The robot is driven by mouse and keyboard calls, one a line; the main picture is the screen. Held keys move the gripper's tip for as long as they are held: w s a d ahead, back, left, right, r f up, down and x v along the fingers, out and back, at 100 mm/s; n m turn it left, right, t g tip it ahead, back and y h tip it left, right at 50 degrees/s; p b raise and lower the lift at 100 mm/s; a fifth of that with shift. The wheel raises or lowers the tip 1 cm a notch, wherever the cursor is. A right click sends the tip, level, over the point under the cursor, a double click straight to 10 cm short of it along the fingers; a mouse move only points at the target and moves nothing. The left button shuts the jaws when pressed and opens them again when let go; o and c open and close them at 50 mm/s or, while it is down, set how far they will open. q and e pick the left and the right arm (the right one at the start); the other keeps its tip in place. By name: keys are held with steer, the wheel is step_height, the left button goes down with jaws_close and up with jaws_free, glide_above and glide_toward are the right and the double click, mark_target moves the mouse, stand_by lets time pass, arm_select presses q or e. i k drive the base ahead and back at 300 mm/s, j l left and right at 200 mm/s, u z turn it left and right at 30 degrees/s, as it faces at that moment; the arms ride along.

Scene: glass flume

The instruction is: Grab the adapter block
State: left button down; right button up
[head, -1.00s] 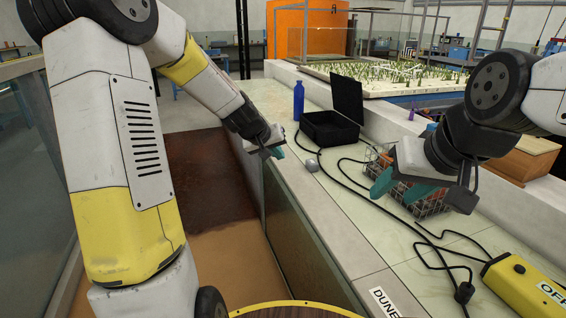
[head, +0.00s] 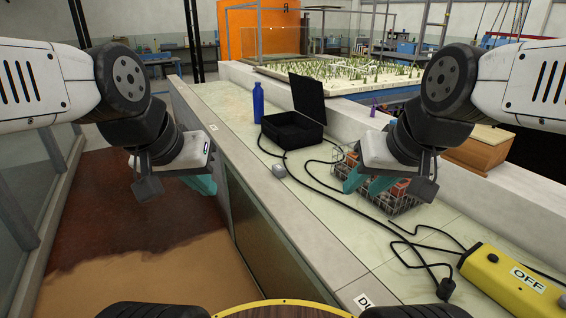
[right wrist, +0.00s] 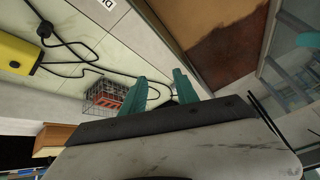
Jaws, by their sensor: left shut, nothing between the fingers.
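No part is clearly marked as the adapter block. A small grey block (head: 279,170) lies by the black cable on the counter, and reddish blocks (head: 400,189) sit in a wire basket (head: 405,207); I cannot tell whether any of these is it. My left gripper (head: 206,185) has teal fingers shut and empty, over the flume side left of the counter. My right gripper (head: 363,187) hangs in front of the basket and partly hides it. Its teal fingers are apart and empty, also in the right wrist view (right wrist: 160,78), where the basket (right wrist: 105,93) shows beside them.
A black open case (head: 293,130) and a blue bottle (head: 258,104) stand farther back on the counter (head: 235,115). A yellow box marked OFF (head: 510,281) lies front right with black cables (head: 425,245). A wooden box (head: 478,150) stands right.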

mark_target(279, 172)
steer(key=i+j+z, duration=0.3)
steer(key=i+j, duration=0.25)
steer(key=i+j+z, duration=0.3)
steer(key=i+j, duration=0.15)
steer(key=j, duration=0.25)
steer(key=i+j+z, duration=0.15)
steer(key=j, duration=0.25)
steer(key=i+j+z, duration=0.15)
steer(key=j, duration=0.25)
steer(key=i, duration=0.1)
